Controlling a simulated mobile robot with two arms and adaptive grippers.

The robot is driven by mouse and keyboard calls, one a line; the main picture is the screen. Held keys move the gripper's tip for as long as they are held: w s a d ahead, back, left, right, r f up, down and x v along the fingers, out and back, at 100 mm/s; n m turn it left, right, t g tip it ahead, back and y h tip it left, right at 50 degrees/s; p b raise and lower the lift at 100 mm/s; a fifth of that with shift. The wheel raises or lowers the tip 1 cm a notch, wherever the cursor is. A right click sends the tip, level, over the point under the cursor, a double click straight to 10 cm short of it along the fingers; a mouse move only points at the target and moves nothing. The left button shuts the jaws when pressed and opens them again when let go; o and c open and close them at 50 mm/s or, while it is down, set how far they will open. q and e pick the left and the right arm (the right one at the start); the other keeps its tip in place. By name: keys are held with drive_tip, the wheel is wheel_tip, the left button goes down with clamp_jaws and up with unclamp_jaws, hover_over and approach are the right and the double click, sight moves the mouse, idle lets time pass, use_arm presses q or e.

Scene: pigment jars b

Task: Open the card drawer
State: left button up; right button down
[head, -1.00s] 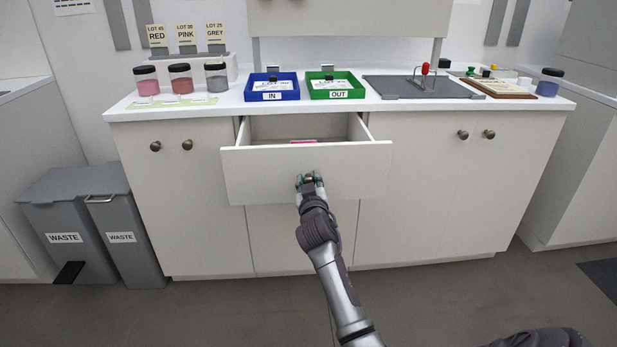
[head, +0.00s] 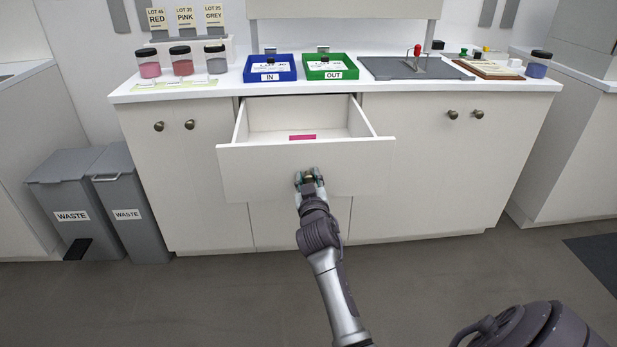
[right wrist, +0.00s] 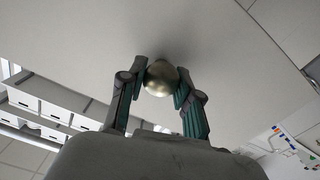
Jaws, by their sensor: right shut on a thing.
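The card drawer (head: 240,172) is pulled well out of the white cabinet in the head view, its inside showing. A flat pink piece (head: 302,137) lies on the drawer floor near the front. My right gripper (head: 309,178) is at the middle of the drawer front. In the right wrist view its two fingers are shut on the round brass knob (right wrist: 161,78), one on each side. The knob is mostly hidden by the fingers in the head view. My left gripper is not in view.
The counter above holds pigment jars (head: 182,61), a blue IN tray (head: 270,77), a green OUT tray (head: 331,74) and a grey board with a red-knobbed handle (head: 417,67). Waste bins (head: 72,205) stand at the left. The floor in front is clear.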

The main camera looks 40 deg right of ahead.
drive_tip(key=c, duration=0.8)
unclamp_jaws()
drive_tip(key=shift+a, duration=0.1)
drive_tip(key=v, duration=0.7)
drive_tip(key=shift+s, duration=0.25)
